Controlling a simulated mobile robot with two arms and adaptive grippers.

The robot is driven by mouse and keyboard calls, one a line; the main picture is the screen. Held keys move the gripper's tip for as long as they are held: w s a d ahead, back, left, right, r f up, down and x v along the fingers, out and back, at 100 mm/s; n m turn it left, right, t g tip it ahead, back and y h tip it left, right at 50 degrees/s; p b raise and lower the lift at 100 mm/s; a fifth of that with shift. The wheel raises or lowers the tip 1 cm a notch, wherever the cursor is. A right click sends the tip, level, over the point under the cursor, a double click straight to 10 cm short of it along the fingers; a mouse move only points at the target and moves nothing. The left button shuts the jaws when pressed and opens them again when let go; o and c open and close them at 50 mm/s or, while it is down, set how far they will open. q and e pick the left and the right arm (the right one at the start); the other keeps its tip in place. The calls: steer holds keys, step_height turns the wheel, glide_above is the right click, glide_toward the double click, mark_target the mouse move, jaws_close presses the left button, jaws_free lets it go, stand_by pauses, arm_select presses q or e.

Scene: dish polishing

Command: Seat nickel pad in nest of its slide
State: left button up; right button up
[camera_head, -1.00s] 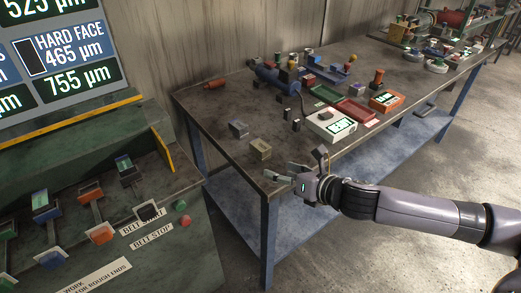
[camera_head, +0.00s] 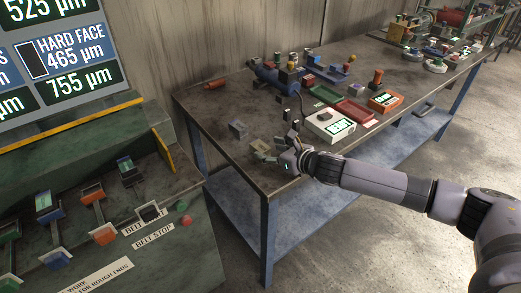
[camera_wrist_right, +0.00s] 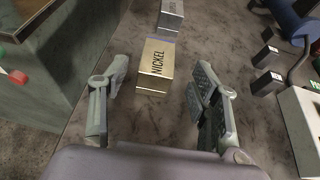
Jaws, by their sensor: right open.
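The nickel pad is a tan block with NICKEL printed on its top (camera_wrist_right: 155,65). It sits on the dark workbench (camera_head: 215,105) near its left end. My right gripper (camera_head: 263,151) is open just above the bench at the pad and partly hides it in the head view. In the right wrist view, the open fingers (camera_wrist_right: 160,85) stand either side, with the pad ahead between them and apart from both. Several slides (camera_head: 97,208) stand on the green machine at left; I cannot tell which is nickel's. My left gripper is out of view.
A grey block (camera_head: 237,128) sits just beyond the nickel pad. A white box with a green display (camera_head: 330,125), small dark blocks and a red tray (camera_head: 354,111) lie to the right. A floor gap separates the bench from the green machine (camera_head: 190,255).

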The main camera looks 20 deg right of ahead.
mark_target(265, 149)
steer(key=shift+p+x, duration=0.35)
steer(key=shift+x, duration=2.3)
steer(key=shift+s+a+f, duration=0.1)
steer(key=shift+s+f, duration=0.05)
steer(key=shift+s, duration=0.05)
steer(key=shift+c, duration=0.2)
jaws_close()
steer(key=shift+w, duration=0.15)
